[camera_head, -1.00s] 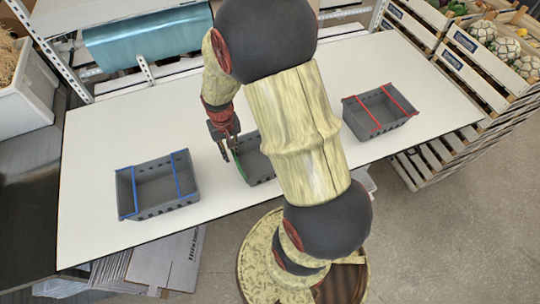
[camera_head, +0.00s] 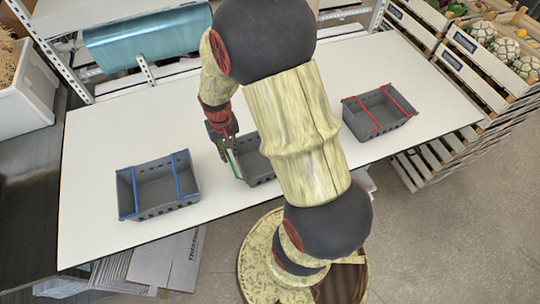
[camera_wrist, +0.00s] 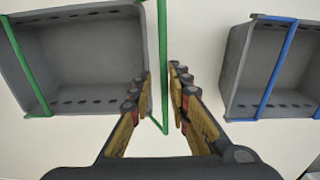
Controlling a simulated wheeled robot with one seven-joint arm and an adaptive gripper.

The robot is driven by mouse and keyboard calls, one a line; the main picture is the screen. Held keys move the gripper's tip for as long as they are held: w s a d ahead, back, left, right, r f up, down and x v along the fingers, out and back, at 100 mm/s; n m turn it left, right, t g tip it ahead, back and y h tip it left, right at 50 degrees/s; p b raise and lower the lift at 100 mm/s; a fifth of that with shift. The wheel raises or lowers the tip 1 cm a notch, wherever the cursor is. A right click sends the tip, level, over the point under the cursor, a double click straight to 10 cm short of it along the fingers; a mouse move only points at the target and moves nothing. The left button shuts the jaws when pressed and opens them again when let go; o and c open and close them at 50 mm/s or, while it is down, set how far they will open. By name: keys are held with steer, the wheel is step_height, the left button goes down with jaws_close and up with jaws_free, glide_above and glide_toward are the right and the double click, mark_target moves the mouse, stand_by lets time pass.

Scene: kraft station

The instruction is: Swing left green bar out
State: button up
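The grey crate with green bars (camera_head: 262,172) stands mid-table, partly hidden by my arm. Its left green bar (camera_head: 233,163) stands out past the crate's left side. In the wrist view this bar (camera_wrist: 163,45) runs clear of the crate wall, with a strip of white table between them. The other green bar (camera_wrist: 27,65) lies across the crate (camera_wrist: 85,55) there. My gripper (camera_head: 229,150) is at the left bar, pointing down. In the wrist view my gripper (camera_wrist: 160,80) has its fingers apart, one on each side of the left bar, with a gap between them.
A grey crate with blue bars (camera_head: 158,186) stands to the left, also seen in the wrist view (camera_wrist: 275,70). A grey crate with red bars (camera_head: 378,110) stands to the right. White table (camera_head: 100,125) is bare between the blue and green crates.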

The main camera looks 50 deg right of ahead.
step_height(320, 180, up, 8)
steer(key=p, duration=0.4)
steer(key=shift+s+d+f+p, duration=0.25)
steer(key=shift+d+p, duration=0.1)
steer(key=shift+d, duration=0.05)
stand_by(0.5)
